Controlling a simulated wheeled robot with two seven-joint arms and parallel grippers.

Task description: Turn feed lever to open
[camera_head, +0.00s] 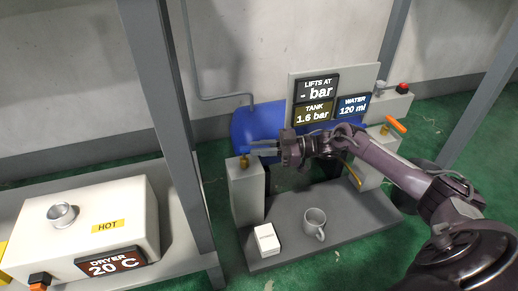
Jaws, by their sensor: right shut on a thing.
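A blue lever (257,149) sits on a brass valve stem (245,161) on top of the left white post (246,190). My right gripper (266,147) reaches across from the right and is shut on this lever. Its fingers partly hide the lever, so the exact angle is hard to tell. A second lever, orange (397,124), stands on a brass valve at the right post, apart from my gripper. No label shows which one is the feed lever. My left gripper is out of view.
A blue tank (254,124) stands behind, beside display panels reading "- bar" (317,88), "1.6 bar" and "120 ml". A white mug (314,222) and a small white box (266,239) rest on the grey base (345,228). A dryer (85,222) marked "HOT" stands left, past a grey upright.

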